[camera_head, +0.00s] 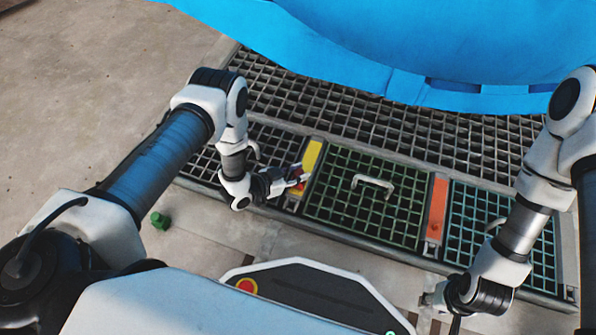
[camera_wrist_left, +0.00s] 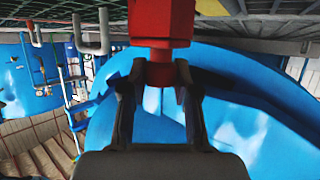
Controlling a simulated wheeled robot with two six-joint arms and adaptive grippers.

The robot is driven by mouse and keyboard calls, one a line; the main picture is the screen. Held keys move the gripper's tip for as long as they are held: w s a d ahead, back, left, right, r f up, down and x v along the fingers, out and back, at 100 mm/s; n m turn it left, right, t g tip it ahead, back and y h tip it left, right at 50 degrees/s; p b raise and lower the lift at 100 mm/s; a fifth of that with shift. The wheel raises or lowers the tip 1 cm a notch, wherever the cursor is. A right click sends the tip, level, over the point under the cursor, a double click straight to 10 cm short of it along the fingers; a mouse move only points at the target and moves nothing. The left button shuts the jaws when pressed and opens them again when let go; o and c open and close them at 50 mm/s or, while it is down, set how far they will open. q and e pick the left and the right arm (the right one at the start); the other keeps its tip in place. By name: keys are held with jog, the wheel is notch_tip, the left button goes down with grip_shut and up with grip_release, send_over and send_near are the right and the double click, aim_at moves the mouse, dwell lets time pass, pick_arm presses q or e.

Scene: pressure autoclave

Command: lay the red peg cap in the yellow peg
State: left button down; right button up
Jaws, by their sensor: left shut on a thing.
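My left gripper (camera_head: 301,178) is shut on the red peg cap (camera_head: 299,185), over the near part of the yellow peg (camera_head: 312,156). The yellow peg is a flat yellow strip between two grating panels. In the left wrist view the red peg cap (camera_wrist_left: 161,22) has a wide block and a narrower stem, with the fingers of the left gripper (camera_wrist_left: 158,85) on either side of the stem. I cannot tell whether the cap touches the peg. My right gripper (camera_head: 428,300) is low at the right, small and partly hidden; its opening is unclear.
A green cap (camera_head: 160,220) lies on the floor at the left. An orange strip (camera_head: 437,207) lies between the green and teal gratings. A metal handle (camera_head: 373,185) rises from the green grating (camera_head: 345,212). A large blue vessel (camera_head: 400,45) overhangs the back.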

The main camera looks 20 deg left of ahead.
pick_arm(q)
jog(key=shift+f+b, duration=0.5)
jog(key=shift+f, duration=0.2)
jog(key=c, duration=0.8)
grip_release()
jog(key=v, duration=1.2)
jog(key=shift+r, duration=0.1)
jog(key=shift+w+r, duration=0.1)
